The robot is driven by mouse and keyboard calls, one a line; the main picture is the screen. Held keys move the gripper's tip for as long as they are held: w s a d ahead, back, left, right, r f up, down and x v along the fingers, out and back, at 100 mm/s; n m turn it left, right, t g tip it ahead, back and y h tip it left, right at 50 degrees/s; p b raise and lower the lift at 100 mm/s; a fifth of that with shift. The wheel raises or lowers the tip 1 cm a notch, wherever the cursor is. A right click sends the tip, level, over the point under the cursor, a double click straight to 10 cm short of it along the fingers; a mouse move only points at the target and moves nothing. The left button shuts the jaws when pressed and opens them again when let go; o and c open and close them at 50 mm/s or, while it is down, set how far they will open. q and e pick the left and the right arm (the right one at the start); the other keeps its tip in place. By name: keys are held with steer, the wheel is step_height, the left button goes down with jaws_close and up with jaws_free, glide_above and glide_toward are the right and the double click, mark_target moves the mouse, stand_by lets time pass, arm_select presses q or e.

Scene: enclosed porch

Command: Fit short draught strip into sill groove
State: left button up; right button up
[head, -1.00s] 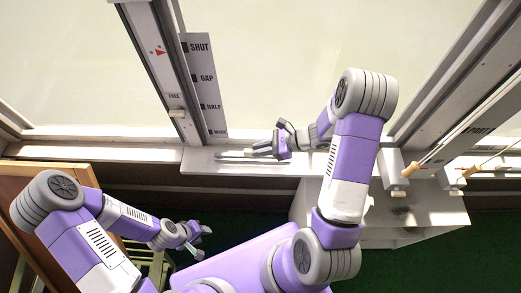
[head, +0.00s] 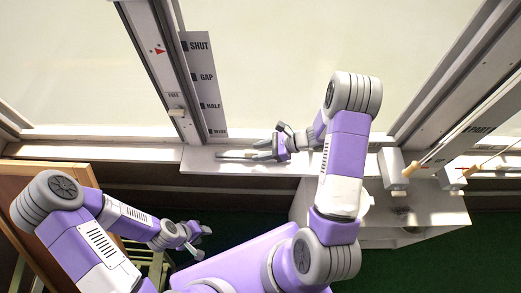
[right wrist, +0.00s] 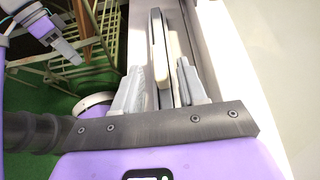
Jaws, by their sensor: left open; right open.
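The short draught strip (right wrist: 158,48) is a narrow bar with a dark top and a pale side, lying lengthwise along the white sill in the right wrist view. In the head view the strip (head: 235,155) shows as a thin grey bar left of my right gripper (head: 258,151). My right gripper (right wrist: 160,85) is open, its fingers on either side of the strip's near end, with gaps visible. A long groove-like line (right wrist: 183,45) runs beside the strip; whether the strip sits in it I cannot tell. My left gripper (head: 198,232) is open and empty, low and away from the sill.
The white sill (head: 200,164) runs below the window. A marked plate (head: 205,85) reading SHUT, GAP and HALF hangs by the window post. A white cabinet (head: 430,210) stands at right, a wooden panel (head: 30,215) at left. Green floor lies below.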

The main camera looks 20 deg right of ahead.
steer(key=v, duration=1.2)
steer(key=shift+p, duration=0.35)
